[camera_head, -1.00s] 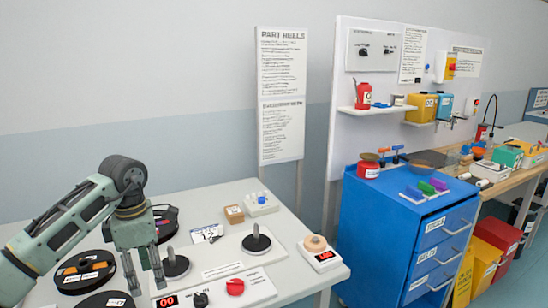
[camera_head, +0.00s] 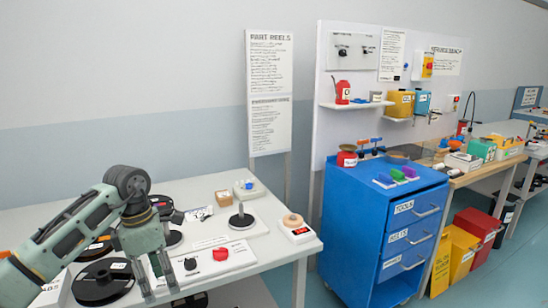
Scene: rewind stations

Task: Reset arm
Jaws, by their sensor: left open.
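My left gripper (camera_head: 155,275) hangs fingers down over the front left part of the white reel table (camera_head: 285,222). Its two fingers are apart, and nothing shows between them. The arm comes in from the left edge with a bent elbow. Black reels (camera_head: 103,282) lie left of and behind the gripper. A black spindle (camera_head: 241,217) stands on a white base to the right. A control panel with a red knob (camera_head: 220,254) and a dark knob is just right of the fingers. My right gripper is not in view.
Yellow and red bins (camera_head: 475,228) stand on the floor. Free floor lies at lower right.

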